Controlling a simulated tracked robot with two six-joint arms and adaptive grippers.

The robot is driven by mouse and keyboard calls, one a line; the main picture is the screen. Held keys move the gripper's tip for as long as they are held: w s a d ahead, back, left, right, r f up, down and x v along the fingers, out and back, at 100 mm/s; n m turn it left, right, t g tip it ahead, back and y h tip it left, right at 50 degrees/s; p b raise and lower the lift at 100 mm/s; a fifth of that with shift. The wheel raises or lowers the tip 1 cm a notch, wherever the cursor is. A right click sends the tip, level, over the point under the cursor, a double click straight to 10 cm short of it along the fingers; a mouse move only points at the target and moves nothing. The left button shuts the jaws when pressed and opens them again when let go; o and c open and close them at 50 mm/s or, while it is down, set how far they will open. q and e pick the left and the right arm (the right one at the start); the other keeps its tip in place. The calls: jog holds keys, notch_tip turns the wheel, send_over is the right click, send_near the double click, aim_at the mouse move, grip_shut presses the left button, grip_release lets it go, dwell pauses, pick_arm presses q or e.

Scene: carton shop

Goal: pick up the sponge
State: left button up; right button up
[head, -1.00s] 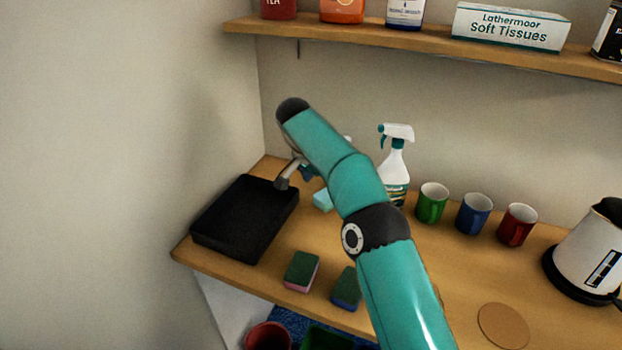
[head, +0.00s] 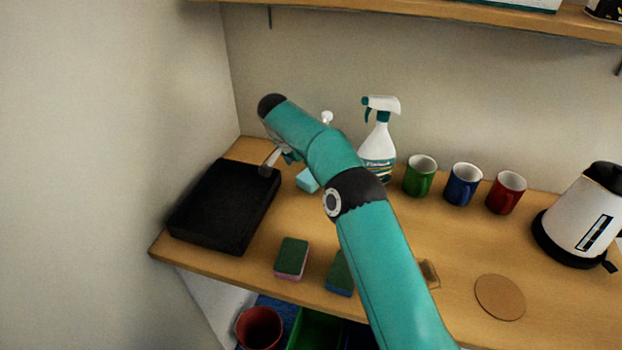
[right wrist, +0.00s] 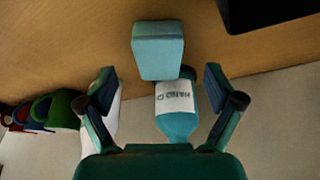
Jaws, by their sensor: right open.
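A light teal block-shaped sponge (head: 307,180) lies on the wooden counter to the right of the black tray; my right arm partly covers it in the head view. In the right wrist view the sponge (right wrist: 158,50) is ahead of my fingertips, apart from them. My right gripper (right wrist: 160,84) is open and empty. In the head view the right gripper (head: 279,160) is over the counter behind the sponge, half hidden by its own arm. A green-and-pink sponge (head: 292,257) and a green-and-blue sponge (head: 340,274) lie near the front edge. My left gripper is out of view.
The black tray (head: 180,222) stands at the left wall. A labelled bottle (right wrist: 177,125) stands just beyond the teal sponge. A spray bottle (head: 378,150), three mugs (head: 463,186) and a kettle (head: 580,222) stand rightward. A round coaster (head: 499,297) lies at front right.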

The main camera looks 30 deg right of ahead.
aim_at(309, 177)
jog(key=p+x, duration=0.1)
jog(key=x, duration=0.4)
jog(key=shift+s+f+p, duration=0.1)
jog(key=shift+f+p, duration=0.05)
jog(key=shift+p, duration=0.2)
jog(key=shift+d+f, duration=0.15)
jog(key=shift+f, duration=0.05)
jog(key=c, duration=0.9)
jog(key=shift+o, duration=0.2)
